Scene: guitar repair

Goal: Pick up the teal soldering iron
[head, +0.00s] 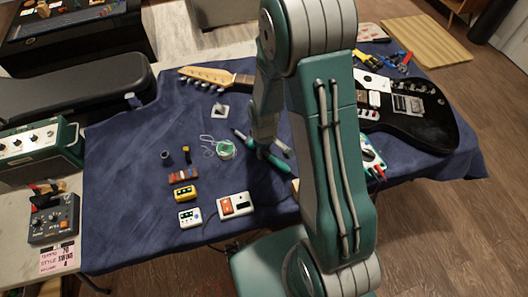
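The teal soldering iron (277,163) appears to lie on the blue cloth near the middle of the table. It runs diagonally from a thin dark end at upper left to the teal part at lower right. My gripper (263,145) is right over it, pointing down, and hides its middle. The fingers are small and dark, so I cannot tell whether they are open or shut, or whether they touch the iron. My own arm hides the area to the right.
A green solder spool (226,149) lies just left of the iron. A black electric guitar (420,115) lies at right. Pedals, including a yellow one (184,193) and a white-orange one (236,205), sit in front. A multimeter (371,158) is beyond my arm. The blue cloth (125,165) is bare at left.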

